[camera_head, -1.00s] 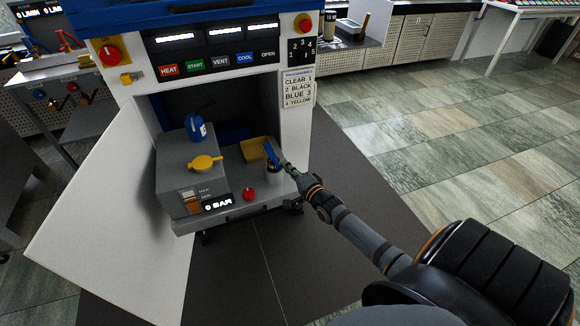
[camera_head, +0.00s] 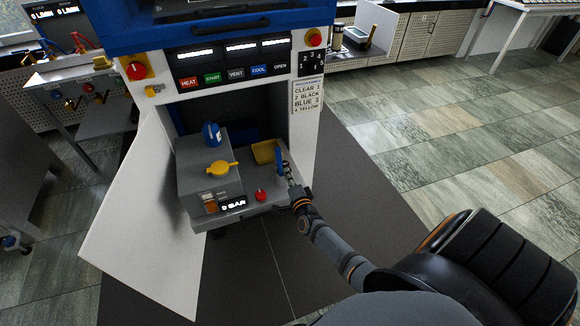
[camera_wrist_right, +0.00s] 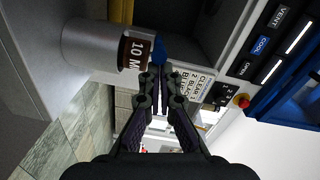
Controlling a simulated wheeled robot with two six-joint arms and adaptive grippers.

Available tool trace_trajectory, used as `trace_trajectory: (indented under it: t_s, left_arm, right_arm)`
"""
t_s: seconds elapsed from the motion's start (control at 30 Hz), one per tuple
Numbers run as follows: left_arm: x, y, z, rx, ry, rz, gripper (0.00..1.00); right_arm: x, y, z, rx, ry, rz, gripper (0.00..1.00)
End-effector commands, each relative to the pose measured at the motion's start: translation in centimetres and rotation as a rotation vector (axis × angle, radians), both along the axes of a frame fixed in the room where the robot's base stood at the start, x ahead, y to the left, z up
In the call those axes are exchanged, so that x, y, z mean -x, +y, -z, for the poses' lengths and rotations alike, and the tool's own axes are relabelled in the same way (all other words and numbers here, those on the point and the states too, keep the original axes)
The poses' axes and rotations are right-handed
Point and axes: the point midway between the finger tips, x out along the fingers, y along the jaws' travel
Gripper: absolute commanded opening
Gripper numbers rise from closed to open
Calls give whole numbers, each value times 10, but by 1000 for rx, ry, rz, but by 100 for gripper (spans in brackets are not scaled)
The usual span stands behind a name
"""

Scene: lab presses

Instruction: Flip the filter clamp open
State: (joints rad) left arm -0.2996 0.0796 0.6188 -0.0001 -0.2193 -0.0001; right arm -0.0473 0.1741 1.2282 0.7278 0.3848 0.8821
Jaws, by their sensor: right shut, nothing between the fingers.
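The filter clamp shows as a blue lever (camera_head: 280,160) at the right side of the press bed, beside the yellow tray. In the right wrist view the blue clamp piece (camera_wrist_right: 159,52) sits at the end of a grey filter canister (camera_wrist_right: 92,48) with a brown label reading "10 M". My right gripper (camera_head: 288,173) is at the clamp's right side; in the head view it largely hides the canister. In the wrist view the shut, empty fingertips (camera_wrist_right: 161,72) are right by the blue piece; I cannot tell whether they touch it. My left gripper is not in view.
A grey box with a yellow valve handle (camera_head: 222,168) and a blue knob (camera_head: 211,134) stands left of the clamp. A red button (camera_head: 260,195) is on the front ledge. The yellow tray (camera_head: 264,152) lies behind. The white door (camera_head: 140,220) hangs open at left.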

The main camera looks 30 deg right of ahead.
Motion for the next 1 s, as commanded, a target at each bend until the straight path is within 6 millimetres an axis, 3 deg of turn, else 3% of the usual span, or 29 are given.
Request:
trace_trajectory:
  t_s: [0.03, 0.23, 0.6, 1.0]
  left_arm:
    - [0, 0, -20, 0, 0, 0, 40]
    - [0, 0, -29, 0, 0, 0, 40]
    - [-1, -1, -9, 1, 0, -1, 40]
    - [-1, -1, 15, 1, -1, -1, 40]
  right_arm:
    - [-3, 6, -11, -8, 0, 43, 0]
    - [-13, 22, -2, -2, -1, 136, 0]
    - [-46, 60, 3, -3, -3, 132, 0]
    - [-84, 82, 3, -1, -2, 132, 0]
